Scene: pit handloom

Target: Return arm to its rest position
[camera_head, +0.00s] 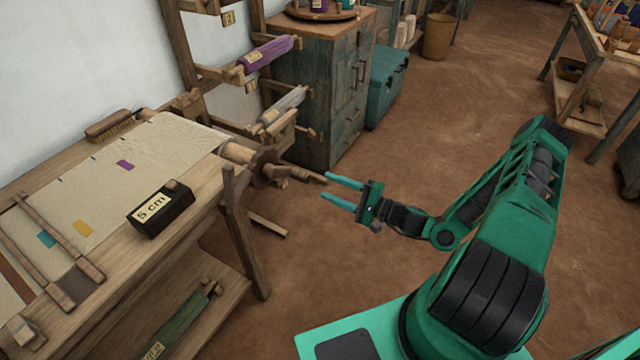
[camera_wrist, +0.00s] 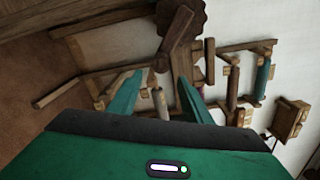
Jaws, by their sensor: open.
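My gripper (camera_head: 326,189) is open, its two teal fingers apart and pointing left. It is at the right end of the loom, close to the loom's wooden crank handle (camera_head: 302,174). Nothing is seen held. My green arm reaches from the lower right over the floor.
The loom (camera_head: 215,190) with cream cloth (camera_head: 150,150) and a black 5 cm block (camera_head: 160,212) stands left. A rack holds a purple roll (camera_head: 268,54). A blue-grey cabinet (camera_head: 315,95) and teal chest (camera_head: 386,85) stand behind.

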